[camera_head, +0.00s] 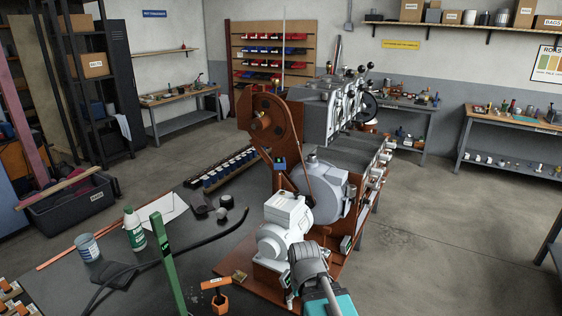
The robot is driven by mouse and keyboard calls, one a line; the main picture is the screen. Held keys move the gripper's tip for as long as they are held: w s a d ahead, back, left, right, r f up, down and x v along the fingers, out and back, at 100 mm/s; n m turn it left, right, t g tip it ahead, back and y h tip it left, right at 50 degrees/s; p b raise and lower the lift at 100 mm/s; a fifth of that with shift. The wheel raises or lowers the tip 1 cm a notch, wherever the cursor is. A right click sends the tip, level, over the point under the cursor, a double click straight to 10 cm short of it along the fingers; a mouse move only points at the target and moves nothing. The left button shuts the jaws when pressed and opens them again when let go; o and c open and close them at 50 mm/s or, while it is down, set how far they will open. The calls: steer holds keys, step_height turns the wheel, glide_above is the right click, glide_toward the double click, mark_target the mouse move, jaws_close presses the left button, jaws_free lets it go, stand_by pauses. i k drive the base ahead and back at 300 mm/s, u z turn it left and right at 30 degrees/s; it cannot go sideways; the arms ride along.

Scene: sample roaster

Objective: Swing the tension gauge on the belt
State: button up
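A large rust-brown pulley (274,121) stands upright on the roaster drive at the centre. A dark belt (303,172) runs down from it beside a grey rounded housing (322,190). A small blue block (279,163) sits on a thin brown upright below the pulley; it may be the tension gauge, but it is too small to be sure. A pale grey motor (284,232) stands below, in front. A dark grey jointed part with a teal piece at the bottom edge looks like my arm. I cannot make out my gripper's fingers.
The dark bench (205,262) holds a green upright post (171,266), a green-and-white bottle (134,230), a tin (88,247), a black hose (190,244) and an orange-handled tool (217,292). The roaster (338,108) stands behind. Open floor (440,215) lies right.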

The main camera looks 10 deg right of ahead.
mark_target(279, 163)
steer(key=k, duration=1.35)
steer(key=z, duration=0.3)
steer(key=i, duration=0.6)
steer(key=z, duration=0.55)
steer(key=i, duration=1.15)
steer(key=u, duration=0.75)
